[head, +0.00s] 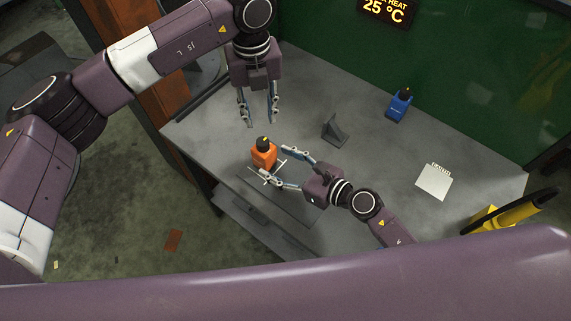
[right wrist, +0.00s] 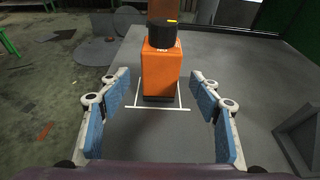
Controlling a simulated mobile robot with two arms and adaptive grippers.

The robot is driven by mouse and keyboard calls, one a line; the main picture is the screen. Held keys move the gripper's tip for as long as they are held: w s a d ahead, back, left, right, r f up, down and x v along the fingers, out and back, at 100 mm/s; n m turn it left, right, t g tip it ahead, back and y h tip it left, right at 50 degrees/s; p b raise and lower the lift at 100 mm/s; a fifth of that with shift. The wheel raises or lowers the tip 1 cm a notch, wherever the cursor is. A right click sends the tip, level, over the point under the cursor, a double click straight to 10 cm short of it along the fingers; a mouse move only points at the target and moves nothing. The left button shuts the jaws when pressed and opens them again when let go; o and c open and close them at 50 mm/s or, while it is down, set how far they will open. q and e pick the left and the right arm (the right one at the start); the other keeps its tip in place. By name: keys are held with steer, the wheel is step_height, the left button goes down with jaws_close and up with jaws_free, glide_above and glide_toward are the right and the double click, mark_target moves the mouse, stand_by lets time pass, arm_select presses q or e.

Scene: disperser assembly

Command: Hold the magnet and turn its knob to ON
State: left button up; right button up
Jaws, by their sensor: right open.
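The magnet (head: 264,158) is an orange block with a black knob (head: 263,142) on top. It stands upright near the left front of the grey table. In the right wrist view the magnet (right wrist: 161,75) is straight ahead, inside white lines on the table, and its knob (right wrist: 161,36) carries a yellow mark. My right gripper (head: 279,168) is open, its fingers pointing at the magnet; the right wrist view shows its blue pads (right wrist: 160,110) apart, with the magnet between and beyond them. My left gripper (head: 260,122) is open and empty, pointing down above and behind the magnet.
A grey angled bracket (head: 335,130) stands right of the magnet. A blue block with a black knob (head: 399,105) is at the back right. A white notepad (head: 434,181) lies at the right, near a yellow object (head: 505,213). The table (head: 375,165) between is clear.

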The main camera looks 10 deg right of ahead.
mark_target(272, 160)
steer(key=shift+x, duration=2.75)
steer(key=shift+c, duration=0.4)
jaws_close()
